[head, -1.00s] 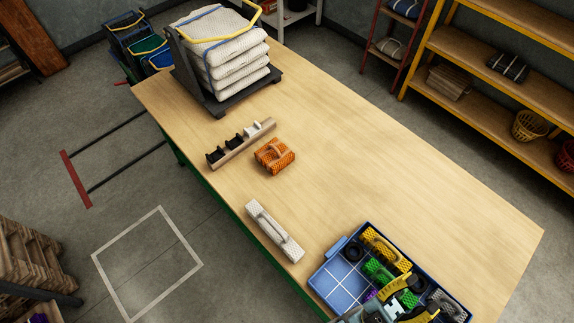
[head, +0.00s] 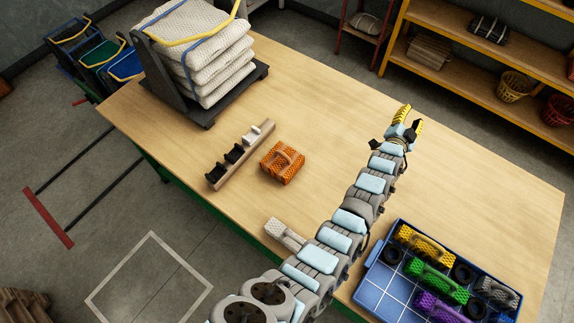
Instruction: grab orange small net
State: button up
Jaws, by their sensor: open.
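The orange small net (head: 282,162) is a folded orange bundle with a loop on top. It lies on the wooden table (head: 470,190), just right of a wooden block with black and white holders (head: 240,156). My gripper (head: 404,122) has yellow fingers and is open and empty over the table. It is to the right of the orange net and farther back, well apart from it. My arm crosses the table from the bottom of the head view.
A white net (head: 284,233) lies near the front edge, partly hidden by my arm. A blue tray (head: 372,291) with yellow, green, purple and grey nets and black rings is at right. Stacked white nets (head: 205,55) stand at the back left. The table's middle right is clear.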

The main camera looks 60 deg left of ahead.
jog(key=a+f+m+g+h+b, duration=0.3)
jog(key=a+m, duration=0.1)
jog(key=a, duration=0.5)
jog(key=m+g+h+b, duration=0.55)
jog(key=m+g, duration=0.25)
jog(key=g, duration=0.5)
send_over(283, 154)
jog(key=a, duration=0.1)
notch_tip(283, 154, down, 15)
jog(key=shift+f, duration=0.15)
jog(key=shift+d+f+b, duration=0.2)
jog(key=shift+f+b, duration=0.1)
jog(key=shift+f, duration=0.75)
jog(key=shift+d+f+b, duration=0.2)
jog(key=shift+f+b, duration=0.1)
jog(key=shift+f, duration=0.7)
jog(key=shift+f+b, duration=0.3)
jog(key=shift+f, duration=0.5)
grip_shut()
